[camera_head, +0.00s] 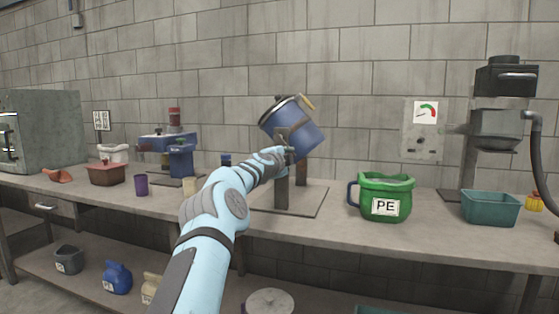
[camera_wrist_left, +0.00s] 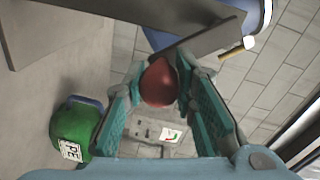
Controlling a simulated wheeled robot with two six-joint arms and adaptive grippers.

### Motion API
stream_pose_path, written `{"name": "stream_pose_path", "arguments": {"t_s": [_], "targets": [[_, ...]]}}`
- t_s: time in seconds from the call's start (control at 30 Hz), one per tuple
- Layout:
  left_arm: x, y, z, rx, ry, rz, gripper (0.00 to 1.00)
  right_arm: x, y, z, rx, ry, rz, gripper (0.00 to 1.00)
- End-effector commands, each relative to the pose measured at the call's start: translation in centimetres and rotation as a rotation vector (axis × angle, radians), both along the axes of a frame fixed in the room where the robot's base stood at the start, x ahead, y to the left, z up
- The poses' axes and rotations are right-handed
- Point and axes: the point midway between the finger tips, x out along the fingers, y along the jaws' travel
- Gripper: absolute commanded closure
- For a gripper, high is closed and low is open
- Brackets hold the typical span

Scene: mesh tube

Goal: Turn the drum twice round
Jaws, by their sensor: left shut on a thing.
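The blue drum (camera_head: 303,135) hangs tilted on a grey stand with a base plate (camera_head: 310,207) on the bench, its lidded end up and to the left. A yellow clasp (camera_head: 305,102) shows at its upper end. My left gripper (camera_head: 285,153) is in front of the stand. In the left wrist view my left gripper (camera_wrist_left: 162,88) is shut on a red knob (camera_wrist_left: 158,84), seen between its teal finger pads. Part of the blue drum (camera_wrist_left: 170,38) shows beyond a grey bar there. The knob is hidden in the head view. My right gripper is not in view.
A green jug marked PE (camera_head: 386,198) and a teal tray (camera_head: 490,208) stand to the right. A purple cup (camera_head: 141,185), brown tray (camera_head: 105,174) and blue machine (camera_head: 181,160) stand left. A gauge panel (camera_head: 422,128) is on the wall. Bench front is clear between base plate and jug.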

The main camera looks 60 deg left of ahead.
Motion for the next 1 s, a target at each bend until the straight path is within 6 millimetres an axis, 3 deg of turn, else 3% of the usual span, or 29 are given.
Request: {"name": "stream_pose_path", "arguments": {"t_s": [0.53,1.0], "targets": [[-1.9,2.5,-1.9,0.387,0.319,0.000,1.00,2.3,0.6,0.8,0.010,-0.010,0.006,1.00],[-3.1,3.9,-2.0,0.572,0.472,-0.001,1.00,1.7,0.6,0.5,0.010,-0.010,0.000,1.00]]}}
